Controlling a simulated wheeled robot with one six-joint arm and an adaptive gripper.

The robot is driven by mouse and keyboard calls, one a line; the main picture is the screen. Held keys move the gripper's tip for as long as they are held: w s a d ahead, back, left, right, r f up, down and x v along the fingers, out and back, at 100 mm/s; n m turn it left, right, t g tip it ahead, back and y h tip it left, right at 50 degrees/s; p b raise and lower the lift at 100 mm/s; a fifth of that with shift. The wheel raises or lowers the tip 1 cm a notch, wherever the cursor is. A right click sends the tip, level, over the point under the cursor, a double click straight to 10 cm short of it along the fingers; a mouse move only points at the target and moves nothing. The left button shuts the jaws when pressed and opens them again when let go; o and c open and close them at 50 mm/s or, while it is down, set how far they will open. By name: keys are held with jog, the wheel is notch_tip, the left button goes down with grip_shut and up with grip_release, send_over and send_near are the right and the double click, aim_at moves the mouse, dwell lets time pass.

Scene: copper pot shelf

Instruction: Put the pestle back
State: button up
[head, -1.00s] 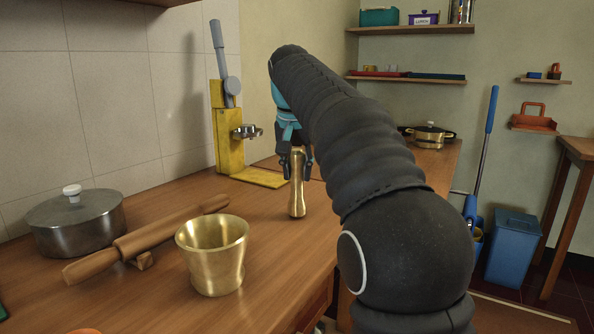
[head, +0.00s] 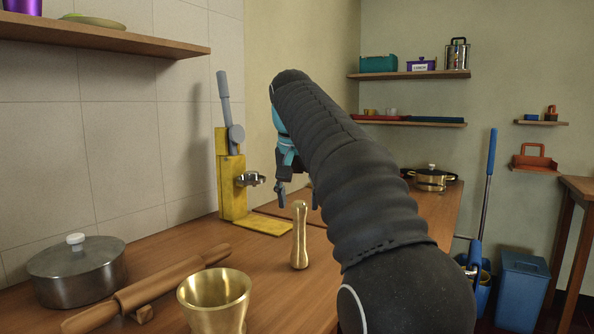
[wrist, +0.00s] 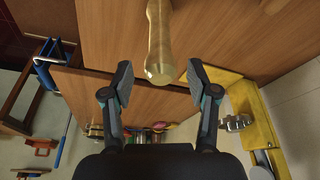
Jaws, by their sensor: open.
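The brass pestle (head: 299,238) stands upright on the wooden counter, right of and behind the brass mortar (head: 215,300). The mortar is open at the top, and its base is cut off by the picture edge. My gripper (head: 298,197) is open, with its fingers apart at about the height of the pestle's top in the head view. In the wrist view the pestle (wrist: 159,45) shows just beyond my gripper (wrist: 160,80), its rounded end near the gap between the fingertips. Nothing is held.
A rolling pin (head: 150,290) on a rest and a lidded grey pot (head: 78,270) are at the left. A yellow press (head: 232,185) with a grey lever stands behind the pestle. A wall shelf (head: 100,38) is at upper left. The counter between mortar and pestle is clear.

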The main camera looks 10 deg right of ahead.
jog(key=v, duration=0.6)
jog(key=shift+r, duration=0.2)
jog(key=shift+s, duration=0.1)
